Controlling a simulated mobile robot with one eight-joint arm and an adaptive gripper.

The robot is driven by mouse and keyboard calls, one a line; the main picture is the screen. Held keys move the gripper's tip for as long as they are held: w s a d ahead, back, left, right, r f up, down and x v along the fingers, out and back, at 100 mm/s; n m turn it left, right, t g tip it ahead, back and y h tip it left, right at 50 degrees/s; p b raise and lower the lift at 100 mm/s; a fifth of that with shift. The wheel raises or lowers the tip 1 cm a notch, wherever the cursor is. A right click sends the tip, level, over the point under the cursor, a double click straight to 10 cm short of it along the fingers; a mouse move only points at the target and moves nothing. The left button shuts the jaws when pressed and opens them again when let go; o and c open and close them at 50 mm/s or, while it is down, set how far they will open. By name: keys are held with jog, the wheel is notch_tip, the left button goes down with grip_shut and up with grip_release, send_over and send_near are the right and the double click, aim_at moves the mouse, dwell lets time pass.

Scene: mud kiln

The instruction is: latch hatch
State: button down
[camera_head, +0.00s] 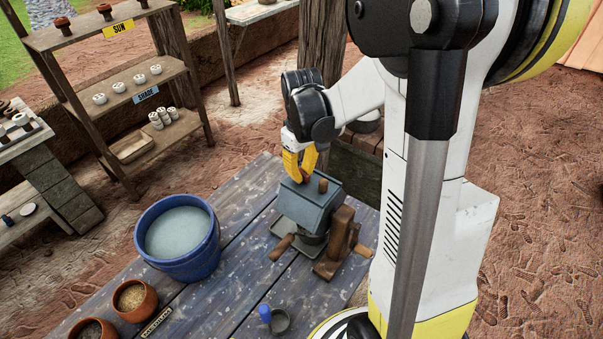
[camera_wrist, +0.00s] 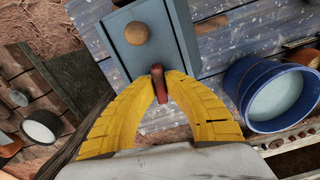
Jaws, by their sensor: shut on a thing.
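A blue-grey box-shaped machine (camera_head: 305,207) stands on the blue plank table. Its blue-grey top, the hatch (camera_wrist: 180,35), fills the upper middle of the wrist view, with a round wooden knob (camera_wrist: 137,33) on it. The knob also shows in the head view (camera_head: 323,186). My gripper (camera_wrist: 159,77) is shut on a small red-brown latch (camera_wrist: 160,88) at the edge of the hatch. In the head view my yellow fingers (camera_head: 302,177) reach down at the top of the box and hide most of the latch. I cannot tell whether the latch is fully engaged.
A wooden block with a handle (camera_head: 338,245) stands right of the box. A blue bucket (camera_head: 152,262) of pale liquid is to the left, with clay pots (camera_head: 148,308) nearer. A small dark cup (camera_head: 280,322) sits in front. Shelves (camera_head: 130,77) stand behind.

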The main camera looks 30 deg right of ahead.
jog(key=m+b, duration=0.1)
jog(key=m, duration=0.3)
jog(key=shift+f, duration=0.1)
jog(key=m, duration=0.4)
jog(key=m+b, duration=0.1)
jog(key=m, duration=0.3)
jog(key=shift+m, duration=1.9)
jog(key=c, duration=1.5)
grip_release()
jog(key=shift+o, duration=0.2)
